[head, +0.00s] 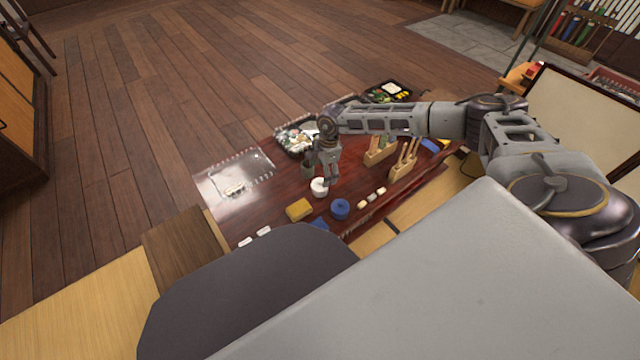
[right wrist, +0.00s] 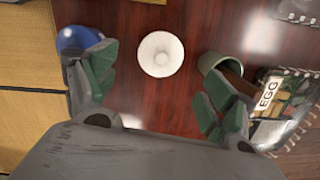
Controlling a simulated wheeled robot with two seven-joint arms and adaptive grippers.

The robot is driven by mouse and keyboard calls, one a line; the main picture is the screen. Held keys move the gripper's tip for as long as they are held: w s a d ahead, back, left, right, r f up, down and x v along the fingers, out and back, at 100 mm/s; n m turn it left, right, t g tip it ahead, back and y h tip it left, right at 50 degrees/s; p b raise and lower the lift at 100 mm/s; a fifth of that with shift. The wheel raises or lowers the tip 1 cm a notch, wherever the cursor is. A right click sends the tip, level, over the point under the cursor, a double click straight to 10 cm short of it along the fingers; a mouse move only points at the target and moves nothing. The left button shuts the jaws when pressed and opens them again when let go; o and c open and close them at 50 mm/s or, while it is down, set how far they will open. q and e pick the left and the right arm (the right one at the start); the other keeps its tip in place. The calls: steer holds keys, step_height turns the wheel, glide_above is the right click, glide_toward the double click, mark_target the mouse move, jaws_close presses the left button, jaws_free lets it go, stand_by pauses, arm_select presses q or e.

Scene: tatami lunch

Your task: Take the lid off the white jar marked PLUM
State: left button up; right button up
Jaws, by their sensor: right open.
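The white jar (head: 319,187) stands on the dark red table; its PLUM marking is not readable here. In the right wrist view the white jar (right wrist: 160,52) shows from above as a round white top with a small raised centre. My right gripper (head: 329,178) is just over the jar in the head view. In the right wrist view my right gripper (right wrist: 158,88) is open and empty, with its green-padded fingers spread to either side and the jar ahead between them, apart from both. My left gripper is not in view.
A blue jar (head: 340,208) and a yellow block (head: 299,209) stand near the white jar. A green cup (right wrist: 222,66) and a clear tray marked EGG (right wrist: 268,100) lie by the right finger. Wooden holders (head: 404,168) stand to the right. A clear tray (head: 238,178) is at left.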

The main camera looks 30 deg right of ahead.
mark_target(320, 181)
steer(key=shift+a+f+b, duration=0.15)
steer(key=shift+f+b, duration=0.3)
steer(key=shift+f, duration=0.2)
steer(key=shift+a+f+b, duration=0.3)
steer(key=shift+f+b, duration=0.3)
steer(key=shift+f, duration=0.25)
steer(key=shift+f+b, duration=0.3)
steer(key=shift+f, duration=0.4)
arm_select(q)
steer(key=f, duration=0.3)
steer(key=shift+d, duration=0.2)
arm_select(e)
steer(key=shift+a+f, duration=0.1)
steer(key=shift+f, duration=0.2)
steer(key=c, duration=1)
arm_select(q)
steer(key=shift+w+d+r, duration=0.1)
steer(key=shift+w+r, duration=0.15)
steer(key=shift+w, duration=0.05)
